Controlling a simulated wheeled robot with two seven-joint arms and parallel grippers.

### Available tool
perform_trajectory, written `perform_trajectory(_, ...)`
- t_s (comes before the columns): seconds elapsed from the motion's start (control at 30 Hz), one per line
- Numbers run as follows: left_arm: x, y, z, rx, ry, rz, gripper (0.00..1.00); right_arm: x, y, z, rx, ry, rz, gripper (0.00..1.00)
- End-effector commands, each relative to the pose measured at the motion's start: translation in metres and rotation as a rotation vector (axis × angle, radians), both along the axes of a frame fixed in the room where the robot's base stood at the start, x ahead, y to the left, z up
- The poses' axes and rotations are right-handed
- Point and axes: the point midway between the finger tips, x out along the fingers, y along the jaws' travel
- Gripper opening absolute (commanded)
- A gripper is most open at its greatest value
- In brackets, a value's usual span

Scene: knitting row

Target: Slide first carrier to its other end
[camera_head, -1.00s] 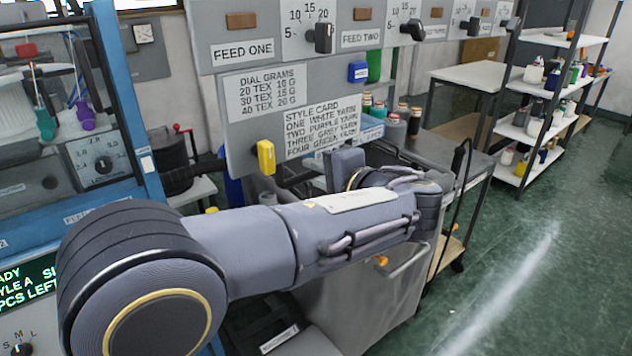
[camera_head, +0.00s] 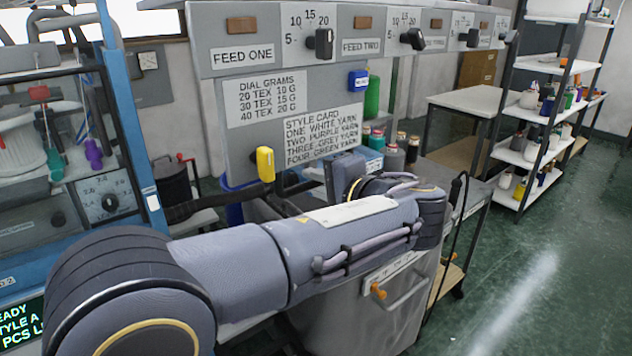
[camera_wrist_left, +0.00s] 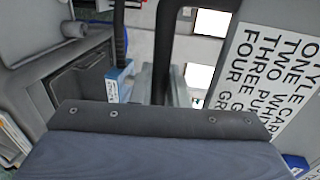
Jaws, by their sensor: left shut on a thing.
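Several small coloured tabs, perhaps yarn carriers, show in the machine at the left of the head view: red (camera_head: 38,92), teal (camera_head: 55,165) and purple (camera_head: 93,153). I cannot tell which is the first carrier. My left gripper (camera_wrist_left: 178,88) is partly in the left wrist view, at the edge of my wrist housing. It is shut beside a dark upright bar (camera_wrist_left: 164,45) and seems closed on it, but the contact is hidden. In the head view my left arm crosses the middle and hides the fingertips. My right gripper is not in view.
A grey feed panel (camera_head: 215,52) with dials and a style card (camera_head: 322,138) stands behind my arm. A yellow block (camera_head: 265,163) sits at its lower edge. A grey bin (camera_head: 350,310) is below my arm. Shelves (camera_head: 545,65) and open green floor (camera_head: 530,270) lie to the right.

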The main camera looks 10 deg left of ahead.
Motion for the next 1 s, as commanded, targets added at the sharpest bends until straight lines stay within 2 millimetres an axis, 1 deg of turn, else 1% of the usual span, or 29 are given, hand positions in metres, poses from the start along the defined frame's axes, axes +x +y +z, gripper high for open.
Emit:
perform_trajectory(0.03, 0.001, 0.001, 0.008, 0.003, -0.018, 0.0, 0.0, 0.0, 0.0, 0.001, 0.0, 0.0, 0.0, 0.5)
perform_trajectory(0.1, 0.0, 0.001, 0.008, 0.003, -0.018, 0.0, 0.0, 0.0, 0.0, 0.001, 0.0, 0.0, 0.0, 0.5)
perform_trajectory(0.13, 0.0, 0.001, 0.008, 0.003, -0.018, 0.0, 0.18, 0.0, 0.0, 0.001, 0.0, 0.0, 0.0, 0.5)
perform_trajectory(0.23, 0.0, 0.001, 0.008, 0.003, -0.017, 0.0, 0.31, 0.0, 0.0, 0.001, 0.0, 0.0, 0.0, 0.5)
perform_trajectory(0.27, 0.0, 0.001, 0.007, 0.003, -0.015, 0.0, 0.33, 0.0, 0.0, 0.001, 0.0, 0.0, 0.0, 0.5)
perform_trajectory(0.5, 0.0, 0.0, 0.005, 0.003, -0.011, 0.0, 0.33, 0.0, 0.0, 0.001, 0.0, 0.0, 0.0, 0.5)
perform_trajectory(0.6, -0.003, -0.004, 0.005, 0.003, -0.011, -0.001, 0.33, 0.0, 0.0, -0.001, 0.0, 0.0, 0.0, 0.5)
perform_trajectory(0.67, -0.007, -0.009, 0.006, 0.002, -0.011, -0.002, 0.33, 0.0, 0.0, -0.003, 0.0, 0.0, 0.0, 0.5)
perform_trajectory(0.9, -0.031, -0.041, 0.014, 0.003, -0.015, -0.003, 0.33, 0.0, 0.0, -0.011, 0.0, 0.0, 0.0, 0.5)
perform_trajectory(1.0, -0.039, -0.052, 0.017, 0.004, -0.013, -0.003, 0.33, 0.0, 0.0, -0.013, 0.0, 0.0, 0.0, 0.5)
